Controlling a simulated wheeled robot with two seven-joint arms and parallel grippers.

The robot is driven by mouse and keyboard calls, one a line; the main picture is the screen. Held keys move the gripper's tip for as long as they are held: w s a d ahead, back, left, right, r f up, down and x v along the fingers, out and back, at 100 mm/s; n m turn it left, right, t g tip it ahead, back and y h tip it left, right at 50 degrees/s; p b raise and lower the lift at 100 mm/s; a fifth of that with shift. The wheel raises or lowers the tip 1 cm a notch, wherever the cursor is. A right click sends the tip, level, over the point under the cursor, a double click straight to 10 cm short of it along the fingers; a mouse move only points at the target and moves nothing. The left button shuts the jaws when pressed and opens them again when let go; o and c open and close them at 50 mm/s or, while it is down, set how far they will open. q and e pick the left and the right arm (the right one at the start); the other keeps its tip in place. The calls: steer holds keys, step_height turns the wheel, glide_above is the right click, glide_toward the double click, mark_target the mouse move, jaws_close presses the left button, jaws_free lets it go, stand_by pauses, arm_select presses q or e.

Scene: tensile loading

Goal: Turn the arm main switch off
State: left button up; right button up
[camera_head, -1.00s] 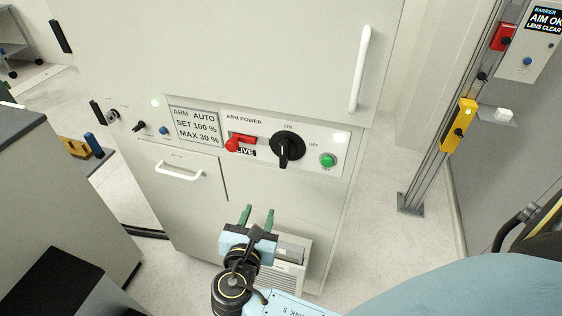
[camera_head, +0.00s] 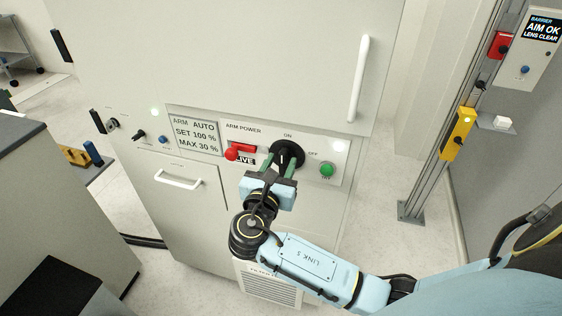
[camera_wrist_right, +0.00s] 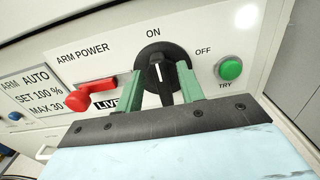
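The arm main switch is a black rotary knob (camera_head: 288,152) on the ARM POWER panel of the white cabinet, between the ON and OFF labels. In the right wrist view the knob (camera_wrist_right: 160,66) has its white pointer line toward ON. My right gripper (camera_head: 281,167) is at the knob with its green fingers apart, one on each side of the handle. In the right wrist view, gaps seem to show between the fingers (camera_wrist_right: 160,87) and the handle; contact cannot be told. My left gripper is not in view.
A red lever (camera_head: 240,150) with a LIVE label sits left of the knob. A green TRY button (camera_head: 327,170) is close on its right. The display (camera_head: 195,131) reads ARM AUTO, SET 100 %, MAX 30 %. A white door handle (camera_head: 359,80) stands above right.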

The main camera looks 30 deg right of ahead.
steer(key=shift+w+d, duration=0.35)
steer(key=shift+d, duration=0.05)
jaws_close()
